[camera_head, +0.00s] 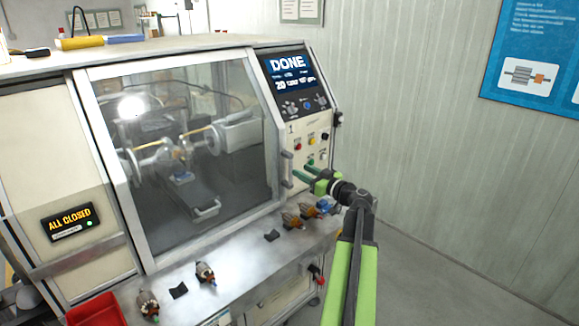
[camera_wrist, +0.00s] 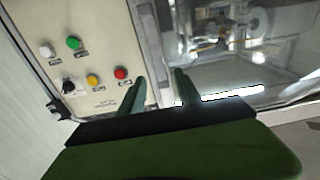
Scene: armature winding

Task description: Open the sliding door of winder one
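Winder one has a sliding door (camera_head: 190,130) with a large clear window, and the door stands shut. A dark upright handle (camera_head: 287,168) is at the door's right edge, beside the control panel. In the wrist view a dark grey bar, seemingly this handle (camera_wrist: 147,30), runs down toward the gap between my fingers. My gripper (camera_head: 301,171) is open, with its green fingers pointing left at the handle from the right. Its fingers also show in the wrist view (camera_wrist: 160,85), apart. I cannot tell whether they touch the handle.
The control panel (camera_head: 310,130) has several buttons, and its screen (camera_head: 287,68) reads DONE. A sign (camera_head: 70,222) reads ALL CLOSED. Several armatures (camera_head: 205,272) lie on the metal ledge below the door. A red bin (camera_head: 97,310) is at the lower left. The floor at right is clear.

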